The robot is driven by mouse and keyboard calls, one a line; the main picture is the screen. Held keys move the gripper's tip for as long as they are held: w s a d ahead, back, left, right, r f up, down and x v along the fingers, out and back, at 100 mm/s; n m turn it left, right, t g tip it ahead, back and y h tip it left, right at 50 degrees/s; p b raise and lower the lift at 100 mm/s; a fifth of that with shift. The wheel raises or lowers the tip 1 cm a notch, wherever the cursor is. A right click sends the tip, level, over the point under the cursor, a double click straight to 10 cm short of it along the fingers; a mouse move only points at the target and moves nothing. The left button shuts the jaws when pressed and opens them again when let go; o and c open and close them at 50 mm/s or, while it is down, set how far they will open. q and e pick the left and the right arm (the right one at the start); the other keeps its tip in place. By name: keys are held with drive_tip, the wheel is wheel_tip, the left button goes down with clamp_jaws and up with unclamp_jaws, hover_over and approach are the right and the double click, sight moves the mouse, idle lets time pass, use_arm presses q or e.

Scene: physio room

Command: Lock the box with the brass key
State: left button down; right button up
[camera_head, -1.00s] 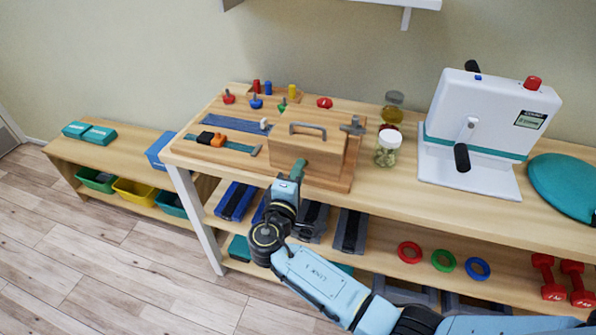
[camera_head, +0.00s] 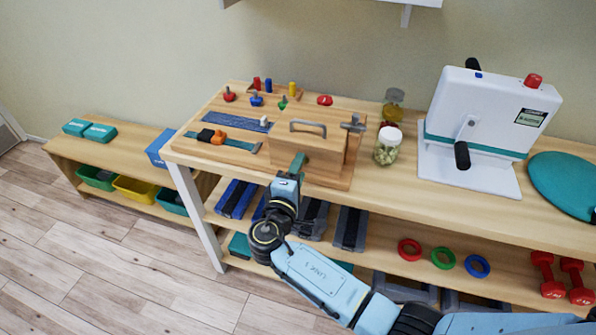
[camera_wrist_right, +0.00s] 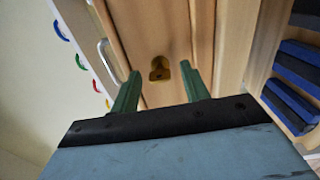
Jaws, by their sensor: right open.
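The wooden box (camera_head: 316,159) stands on the bench, with a grey handle (camera_head: 308,126) on top. My right gripper (camera_head: 298,162) is at the front face of the box. In the right wrist view, its two green fingers (camera_wrist_right: 160,69) are apart, one on each side of a small brass piece (camera_wrist_right: 159,70) on the wooden face. The brass piece has a dark spot in it; I cannot tell whether it is the key or the lock plate. In the head view my gripper hides that spot. My left gripper is not in view.
A board with coloured knobs and straps (camera_head: 222,140) lies left of the box. A grey metal fitting (camera_head: 353,124) is at the box's right side. A jar (camera_head: 387,146) and a white machine (camera_head: 478,125) stand further right. The lower shelf holds rings and dumbbells.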

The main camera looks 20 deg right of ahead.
drive_tip(key=v, duration=1.3)
drive_tip(key=shift+s+a+f, duration=0.1)
drive_tip(key=shift+s, duration=0.05)
drive_tip(key=s+d+f+g+y, duration=0.2)
drive_tip(key=s+d+f+g, duration=0.15)
drive_tip(key=f, duration=0.75)
drive_tip(key=s+d+f+n+g+y, duration=0.15)
drive_tip(key=s+f, duration=0.25)
drive_tip(key=f, duration=0.7)
drive_tip(key=s+d+f+g+y, duration=0.3)
drive_tip(key=s+d+f+g, duration=0.1)
drive_tip(key=f, duration=0.6)
drive_tip(key=s+d+f+m+g+y, duration=0.1)
drive_tip(key=s+d+f+m, duration=0.2)
drive_tip(key=s, duration=0.6)
drive_tip(key=s+d+f+m+g+y, duration=0.1)
drive_tip(key=s+d+f+m+g, duration=0.1)
drive_tip(key=s+d+f, duration=0.3)
drive_tip(key=s+d+f+m+g+y, duration=0.1)
drive_tip(key=s+d+f+m, duration=0.3)
drive_tip(key=s, duration=0.9)
drive_tip(key=shift+s+d+f+m+g, duration=0.2)
drive_tip(key=shift+f+m+g, duration=0.35)
drive_tip(key=shift+f, duration=0.4)
